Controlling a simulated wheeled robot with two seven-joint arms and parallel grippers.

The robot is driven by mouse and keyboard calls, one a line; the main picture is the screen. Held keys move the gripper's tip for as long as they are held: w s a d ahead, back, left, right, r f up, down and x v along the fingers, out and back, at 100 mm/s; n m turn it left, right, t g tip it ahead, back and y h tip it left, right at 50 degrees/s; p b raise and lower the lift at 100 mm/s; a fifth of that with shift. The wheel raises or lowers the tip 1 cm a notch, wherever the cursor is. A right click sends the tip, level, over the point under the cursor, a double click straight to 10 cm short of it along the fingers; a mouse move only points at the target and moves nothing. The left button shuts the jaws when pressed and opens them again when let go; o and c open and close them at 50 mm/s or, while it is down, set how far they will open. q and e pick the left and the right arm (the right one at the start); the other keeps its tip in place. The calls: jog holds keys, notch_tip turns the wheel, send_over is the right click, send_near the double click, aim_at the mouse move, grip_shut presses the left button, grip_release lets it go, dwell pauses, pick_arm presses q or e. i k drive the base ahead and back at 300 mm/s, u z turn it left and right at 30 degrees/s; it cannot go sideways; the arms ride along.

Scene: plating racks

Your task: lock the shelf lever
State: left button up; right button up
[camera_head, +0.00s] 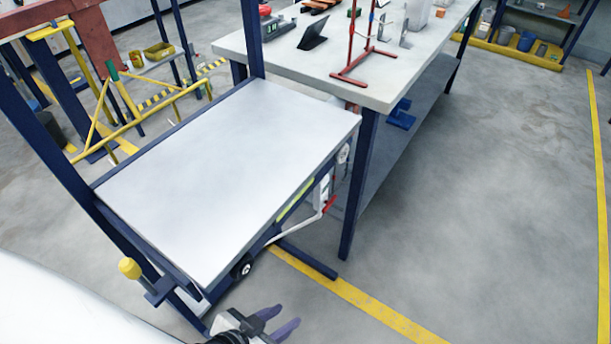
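The shelf (215,175) is a flat grey-white panel in a dark blue frame. A lever with a yellow knob (129,268) stands on a blue bracket at its near left corner. A white bar with a red end (329,206) shows below the shelf's right edge; I cannot tell which of these is the lever named in the task. My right gripper is not in view.
A workbench (290,62) with a red stand (358,55) and a black tablet stand (313,35) adjoins the shelf at the back. Yellow-framed equipment (125,130) stands behind left. The floor (480,190) to the right is clear, with yellow lines.

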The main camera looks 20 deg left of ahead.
aim_at(131, 269)
jog(key=z, duration=0.15)
jog(key=k, duration=0.55)
jog(key=u, duration=1.6)
